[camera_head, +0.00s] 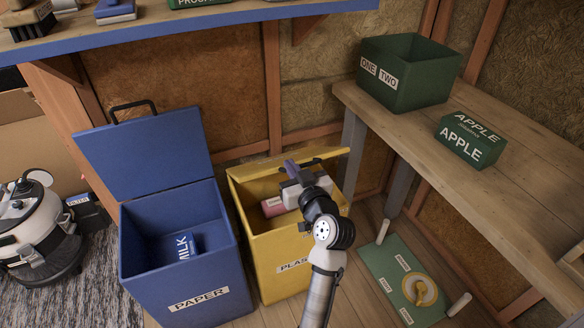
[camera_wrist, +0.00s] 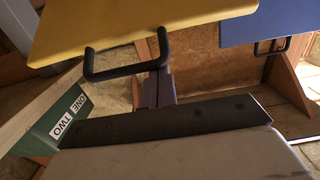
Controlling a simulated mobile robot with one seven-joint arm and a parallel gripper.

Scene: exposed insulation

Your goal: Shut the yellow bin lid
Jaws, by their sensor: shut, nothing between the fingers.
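The yellow bin (camera_head: 262,262), with a label beginning "PLAS", stands on the floor at the middle of the head view. Its lid (camera_head: 252,169) is raised at the back, so the bin is open and a pink item (camera_head: 271,207) shows inside. In the wrist view the lid (camera_wrist: 90,28) fills the upper left, with its black handle (camera_wrist: 125,68) at the edge. My gripper (camera_head: 289,164) is shut and empty, over the bin near the lid. In the wrist view its fingertips (camera_wrist: 161,48) are close beside the handle; I cannot tell if they touch.
The open blue paper bin (camera_head: 183,277) stands to the left, its lid (camera_head: 145,155) raised. A wooden bench (camera_head: 510,190) at the right bears a green box (camera_head: 400,80) and an apple carton (camera_head: 470,140). A blue-edged shelf (camera_head: 200,32) overhangs the back.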

